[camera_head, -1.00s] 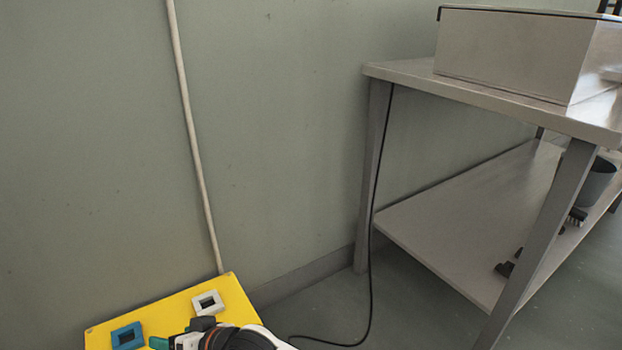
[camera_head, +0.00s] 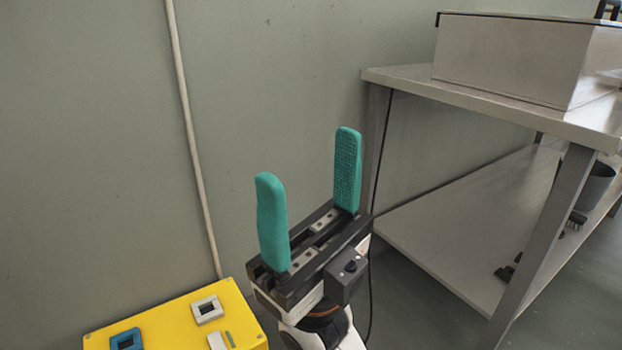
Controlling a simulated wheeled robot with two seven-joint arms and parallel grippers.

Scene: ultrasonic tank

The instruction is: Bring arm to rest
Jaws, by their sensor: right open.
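My right gripper (camera_head: 308,195) shows at the lower middle, with its two teal fingers pointing up and spread wide apart. It is open, with nothing between the fingers. It stands just right of the yellow panel and in front of the wall, left of the metal table as seen. My left gripper is not in view.
A yellow panel (camera_head: 172,322) with a white-framed switch (camera_head: 207,309) and a blue-framed one (camera_head: 126,341) is at the bottom left. A metal table (camera_head: 480,104) carries a steel tank (camera_head: 510,58) at right. A bucket (camera_head: 596,184) is on its lower shelf.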

